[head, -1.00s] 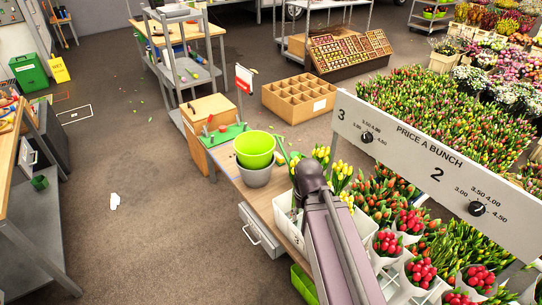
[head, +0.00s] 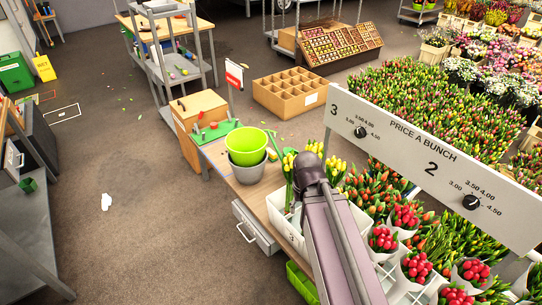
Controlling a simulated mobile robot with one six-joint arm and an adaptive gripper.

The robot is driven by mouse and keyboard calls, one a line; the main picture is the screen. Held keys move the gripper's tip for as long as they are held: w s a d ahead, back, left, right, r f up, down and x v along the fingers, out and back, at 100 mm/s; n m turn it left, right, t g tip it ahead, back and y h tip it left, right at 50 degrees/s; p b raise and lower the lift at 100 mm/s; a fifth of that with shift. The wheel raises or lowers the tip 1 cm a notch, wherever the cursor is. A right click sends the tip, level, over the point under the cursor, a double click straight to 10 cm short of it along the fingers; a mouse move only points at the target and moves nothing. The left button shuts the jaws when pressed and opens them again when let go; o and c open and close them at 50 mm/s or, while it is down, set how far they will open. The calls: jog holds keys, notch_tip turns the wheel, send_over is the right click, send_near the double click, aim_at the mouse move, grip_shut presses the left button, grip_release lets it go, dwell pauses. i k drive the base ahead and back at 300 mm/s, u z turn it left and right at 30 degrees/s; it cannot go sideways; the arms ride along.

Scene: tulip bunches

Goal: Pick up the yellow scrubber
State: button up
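I cannot make out a yellow scrubber for certain in the head view. My arm (head: 335,235) reaches up from the bottom of the picture, over the workbench (head: 222,172) and beside the yellow tulips (head: 335,168). Its far end bends down out of sight, so my gripper is not visible. Small coloured items (head: 183,71) lie on the grey trolley shelf, too small to identify.
A cardboard divider box (head: 290,95) stands behind. Tulip bunches and a price board (head: 430,165) fill the right. Open floor (head: 140,200) lies left, with a white scrap (head: 106,202).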

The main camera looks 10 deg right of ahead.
aim_at(273, 157)
jog(key=u, duration=1.2)
jog(key=i, duration=2.1)
jog(key=z, duration=0.05)
